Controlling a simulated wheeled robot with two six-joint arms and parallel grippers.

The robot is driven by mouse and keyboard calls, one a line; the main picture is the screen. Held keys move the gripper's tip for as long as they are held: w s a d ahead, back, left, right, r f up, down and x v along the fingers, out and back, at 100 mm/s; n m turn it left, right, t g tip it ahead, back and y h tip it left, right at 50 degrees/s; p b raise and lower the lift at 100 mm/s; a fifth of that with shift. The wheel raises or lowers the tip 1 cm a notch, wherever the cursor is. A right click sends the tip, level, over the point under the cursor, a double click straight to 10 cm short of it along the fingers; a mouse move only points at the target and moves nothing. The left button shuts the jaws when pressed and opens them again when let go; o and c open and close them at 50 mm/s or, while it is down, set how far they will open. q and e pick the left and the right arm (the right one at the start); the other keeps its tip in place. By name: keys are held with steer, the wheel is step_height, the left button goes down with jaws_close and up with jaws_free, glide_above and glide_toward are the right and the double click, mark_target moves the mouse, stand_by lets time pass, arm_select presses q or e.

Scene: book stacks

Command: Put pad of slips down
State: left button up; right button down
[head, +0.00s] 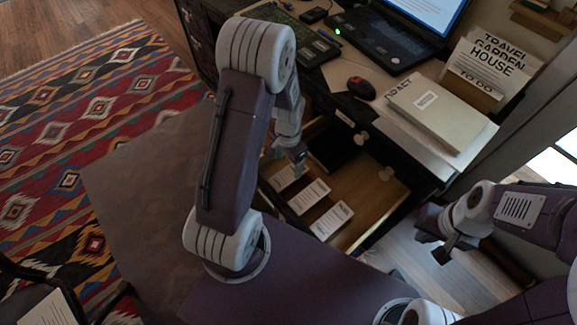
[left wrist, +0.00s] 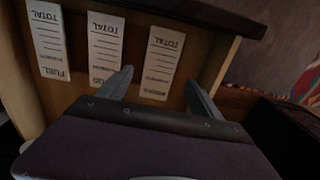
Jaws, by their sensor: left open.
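Three white pads of slips lie flat, side by side, in the open wooden drawer (head: 369,205). In the head view they are the upper-left pad (head: 283,177), the middle pad (head: 310,196) and the lower-right pad (head: 332,220). The left wrist view shows all three with printed lines and "TOTAL": left (left wrist: 48,40), middle (left wrist: 104,48) and right (left wrist: 160,62). My left gripper (head: 293,160) is over the drawer's left end; its fingers (left wrist: 159,80) are apart and empty, with the right pad beyond the gap. My right gripper (head: 438,240) is right of the drawer, its jaws unclear.
The desk above carries a keyboard (head: 268,28), a laptop (head: 385,38), a mouse (head: 361,88), a thick book (head: 440,112) and cards in a holder (head: 470,88). A patterned rug (head: 95,105) covers the left floor.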

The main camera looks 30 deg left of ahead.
mark_target(288, 174)
arm_select(q)
step_height(288, 174, up, 7)
steer(key=p, duration=0.2)
steer(key=s+d+r+n+t, duration=0.1)
steer(key=s+d+r+n, duration=0.3)
steer(key=s, duration=0.4)
steer(key=shift+s+d+r+n, duration=0.3)
steer(key=shift+d+r, duration=0.15)
steer(key=shift+r, duration=0.4)
steer(key=shift+w, duration=0.1)
step_height(288, 174, up, 17)
steer(key=p, duration=1.7)
steer(key=shift+r, duration=0.15)
steer(key=shift+o, duration=0.6)
